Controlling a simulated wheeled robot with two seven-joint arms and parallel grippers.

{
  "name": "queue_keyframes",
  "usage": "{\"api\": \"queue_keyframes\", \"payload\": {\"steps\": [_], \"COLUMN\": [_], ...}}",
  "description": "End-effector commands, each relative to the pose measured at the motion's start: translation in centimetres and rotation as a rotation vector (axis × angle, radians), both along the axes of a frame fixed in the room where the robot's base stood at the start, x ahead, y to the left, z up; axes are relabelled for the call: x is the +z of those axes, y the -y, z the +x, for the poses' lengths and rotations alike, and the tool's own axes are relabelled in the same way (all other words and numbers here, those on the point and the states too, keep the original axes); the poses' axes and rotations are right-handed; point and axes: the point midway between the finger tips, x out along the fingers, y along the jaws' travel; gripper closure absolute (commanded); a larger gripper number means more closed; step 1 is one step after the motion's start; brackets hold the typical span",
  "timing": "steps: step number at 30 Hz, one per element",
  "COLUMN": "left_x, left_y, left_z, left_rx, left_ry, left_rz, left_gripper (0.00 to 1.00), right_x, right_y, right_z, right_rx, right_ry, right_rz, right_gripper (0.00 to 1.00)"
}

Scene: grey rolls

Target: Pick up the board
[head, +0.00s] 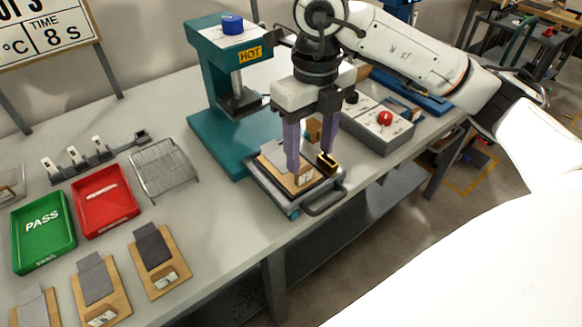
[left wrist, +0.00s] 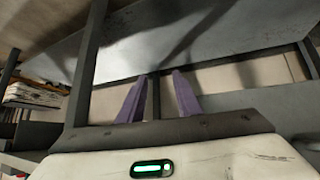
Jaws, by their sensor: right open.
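A wooden board (head: 307,184) with a grey piece and a small pale label lies on the press's pull-out tray (head: 282,205). My right gripper (head: 309,168) points down over this board with its two purple fingers apart. Its fingers and palm hide part of the board, and I cannot tell whether they touch it. Similar boards lie on the table at the front left: one at the right of the row (head: 174,276), one in the middle (head: 110,296) and one cut by the frame edge (head: 52,306). In the left wrist view my left gripper (left wrist: 158,78) is open and empty.
A teal press marked HOT (head: 214,120) stands behind the tray. A grey control box with a red button (head: 378,128) is to the right. A green PASS bin (head: 43,240), a red bin (head: 105,208) and a wire rack (head: 163,170) stand at left. The table between rack and tray is clear.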

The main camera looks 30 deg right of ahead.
Motion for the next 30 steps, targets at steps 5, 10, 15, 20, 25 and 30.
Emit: {"api": "queue_keyframes", "payload": {"steps": [5, 10, 15, 20, 25, 30], "left_x": [0.4, 0.4, 0.4, 0.5, 0.4, 0.4], "left_y": [0.0, -0.2, -0.4, -0.5, -0.5, -0.5], "left_z": [0.1, 0.3, 0.7, 0.8, 0.7, 0.6], "left_rx": [0.002, 0.005, 0.009, 0.009, 0.009, 0.009], "left_ry": [0.004, 0.009, 0.013, 0.015, 0.014, 0.011], "left_rz": [-0.001, 0.001, 0.004, 0.004, 0.004, 0.003], "left_gripper": [0.69, 0.69, 0.69, 0.69, 0.69, 0.69], "right_x": [-2.8, -4.3, -4.4, -4.4, -4.4, -4.4], "right_y": [-0.5, -0.4, -0.4, -0.4, -0.4, -0.4], "right_z": [0.3, 0.3, 0.4, 0.4, 0.4, 0.4], "right_rx": [0.002, 0.001, 0.001, 0.001, 0.001, 0.001], "right_ry": [-0.006, -0.003, -0.002, -0.002, -0.002, -0.002], "right_rz": [0.0, 0.0, 0.0, 0.0, 0.0, 0.001], "right_gripper": [0.47, 0.47, 0.47, 0.64, 0.92, 1.0]}}
